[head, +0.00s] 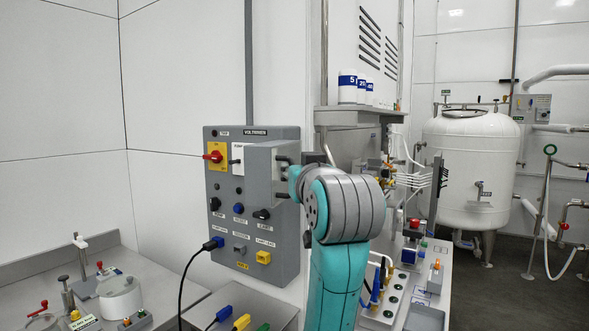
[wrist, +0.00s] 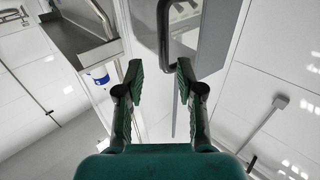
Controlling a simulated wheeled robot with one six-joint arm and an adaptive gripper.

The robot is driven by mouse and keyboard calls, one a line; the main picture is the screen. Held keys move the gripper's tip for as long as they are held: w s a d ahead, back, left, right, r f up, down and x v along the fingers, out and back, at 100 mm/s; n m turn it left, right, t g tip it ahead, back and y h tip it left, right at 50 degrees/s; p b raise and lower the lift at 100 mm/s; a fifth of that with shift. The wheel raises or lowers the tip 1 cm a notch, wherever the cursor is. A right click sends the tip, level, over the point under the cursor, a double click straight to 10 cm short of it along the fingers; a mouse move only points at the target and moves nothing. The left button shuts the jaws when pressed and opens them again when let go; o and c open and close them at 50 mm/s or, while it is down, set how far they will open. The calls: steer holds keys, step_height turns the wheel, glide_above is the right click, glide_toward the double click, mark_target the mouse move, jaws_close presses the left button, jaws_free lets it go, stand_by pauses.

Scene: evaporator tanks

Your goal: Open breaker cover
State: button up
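The breaker cover (head: 265,172) is a grey box standing out from the grey control panel (head: 222,260) in the head view. A dark bar handle (head: 282,160) is on its right side, partly behind my wrist. In the wrist view the cover (wrist: 188,40) is at the top centre, with the black handle (wrist: 163,35) running down toward the gap between my fingers. My gripper (wrist: 159,72) is open, with a finger on each side of that gap and nothing visibly clamped. In the head view the fingers are mostly hidden by my wrist. I cannot tell whether the cover is ajar.
The panel also has a red rotary switch (head: 213,156), several knobs and a black cable (head: 188,275). A bench with small fittings (head: 120,298) is at lower left. A shelf (head: 345,116) with white bottles is behind my arm. A white tank (head: 470,150) stands at right.

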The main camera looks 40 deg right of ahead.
steer(key=v, duration=0.7)
steer(key=shift+s+a, duration=0.2)
steer(key=shift+s, duration=0.15)
steer(key=shift+f, duration=0.15)
